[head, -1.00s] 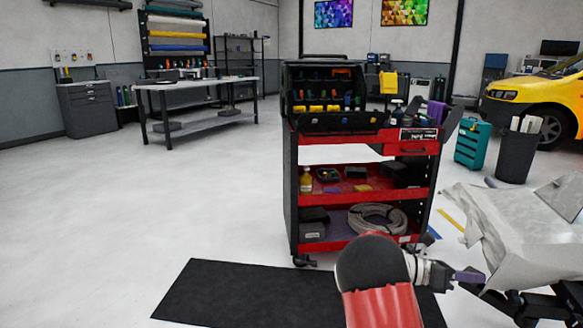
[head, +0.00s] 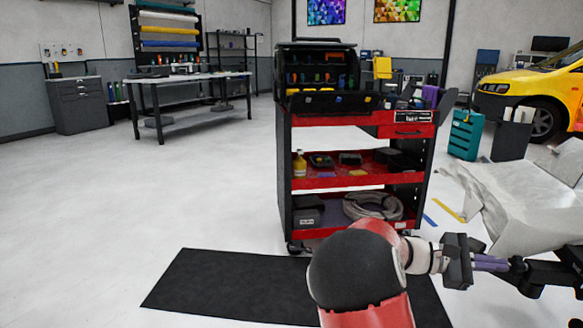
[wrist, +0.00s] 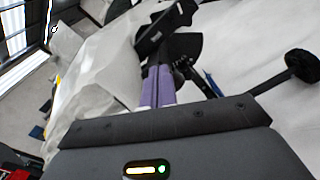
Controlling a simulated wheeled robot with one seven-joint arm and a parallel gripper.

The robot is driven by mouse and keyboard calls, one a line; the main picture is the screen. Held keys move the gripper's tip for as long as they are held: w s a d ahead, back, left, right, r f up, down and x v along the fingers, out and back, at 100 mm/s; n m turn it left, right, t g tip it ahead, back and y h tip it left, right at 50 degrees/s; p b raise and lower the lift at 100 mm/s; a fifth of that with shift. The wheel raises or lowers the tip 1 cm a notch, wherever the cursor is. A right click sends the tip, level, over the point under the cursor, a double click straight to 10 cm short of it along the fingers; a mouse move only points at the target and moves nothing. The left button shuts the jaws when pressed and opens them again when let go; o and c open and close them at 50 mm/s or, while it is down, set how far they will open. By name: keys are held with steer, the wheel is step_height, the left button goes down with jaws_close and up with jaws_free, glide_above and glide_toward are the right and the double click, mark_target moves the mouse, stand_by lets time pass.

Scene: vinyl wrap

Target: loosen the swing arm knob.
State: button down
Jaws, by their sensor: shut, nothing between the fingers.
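My gripper (head: 503,264) has purple fingers, which are shut side by side with nothing between them. In the head view its tips are at a black stand arm (head: 545,270) at the lower right. The wrist view shows the fingers (wrist: 158,75) pointing at black parts of the stand (wrist: 165,25). Whether the tips touch them I cannot tell. A round black end piece (wrist: 301,64) on a dark rod shows at the right of the wrist view, apart from the fingers. I cannot tell for sure which black part is the swing arm knob.
A grey draped sheet or panel (head: 510,195) lies over the stand just above my gripper. A red and black tool cart (head: 360,205) stands ahead, with a black mat (head: 220,285) before it. Open floor (head: 130,190) lies to the left.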

steer(key=shift+x, duration=1.95)
steer(key=shift+w+f, duration=0.1)
steer(key=shift+w, duration=0.05)
steer(key=shift+w+d+r+p, duration=0.2)
steer(key=shift+w+r+p, duration=0.4)
steer(key=shift+p, duration=1.15)
steer(key=shift+w+d+r+p, duration=0.15)
steer(key=shift+w+p, duration=0.45)
steer(key=shift+p, duration=0.45)
steer(key=p, duration=0.3)
glide_toward(510, 258)
steer(key=shift+s+d+r, duration=0.65)
steer(key=shift+s+r, duration=0.7)
steer(key=shift+r, duration=0.35)
